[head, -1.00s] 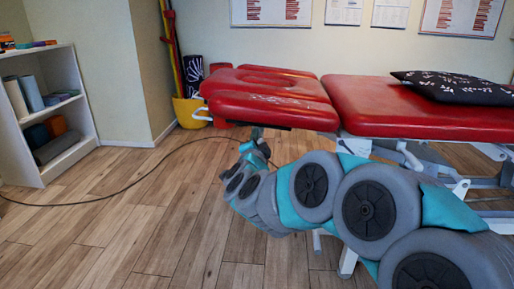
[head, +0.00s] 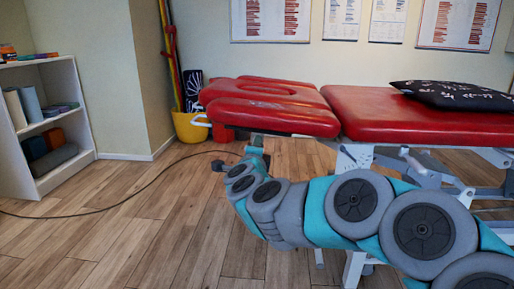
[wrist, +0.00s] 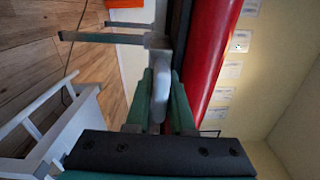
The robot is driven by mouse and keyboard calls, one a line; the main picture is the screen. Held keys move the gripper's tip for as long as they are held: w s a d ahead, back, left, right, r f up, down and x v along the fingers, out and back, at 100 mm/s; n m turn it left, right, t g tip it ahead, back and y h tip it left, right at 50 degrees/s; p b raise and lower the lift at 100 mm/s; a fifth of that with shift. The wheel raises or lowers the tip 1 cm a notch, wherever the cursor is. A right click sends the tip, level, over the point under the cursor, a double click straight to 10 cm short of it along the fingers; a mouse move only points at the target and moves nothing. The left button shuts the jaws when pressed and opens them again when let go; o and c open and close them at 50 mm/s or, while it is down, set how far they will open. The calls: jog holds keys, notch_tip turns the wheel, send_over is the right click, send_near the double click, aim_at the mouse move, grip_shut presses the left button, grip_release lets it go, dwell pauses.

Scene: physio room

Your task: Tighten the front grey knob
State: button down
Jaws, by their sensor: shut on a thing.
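The grey knob (wrist: 162,91) is in the middle of the wrist view, a light grey rounded piece below the red couch edge. My gripper (wrist: 162,82) has its green fingers on either side of it and is shut on it. In the head view my gripper (head: 257,140) is under the near edge of the red headrest section (head: 270,116). The knob cannot be made out there, hidden by my gripper and the headrest.
The red couch (head: 420,117) with a black patterned pillow (head: 450,93) extends to the right on a white frame (head: 355,160). A white shelf (head: 75,110) stands at left. A yellow bucket (head: 190,128) stands behind. A black cable (head: 110,208) crosses the otherwise clear wooden floor.

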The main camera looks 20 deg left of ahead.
dwell(0.4)
jog(key=c, duration=0.8)
grip_release()
jog(key=shift+s, duration=0.1)
jog(key=shift+p+v, duration=0.55)
jog(key=shift+v, duration=3.25)
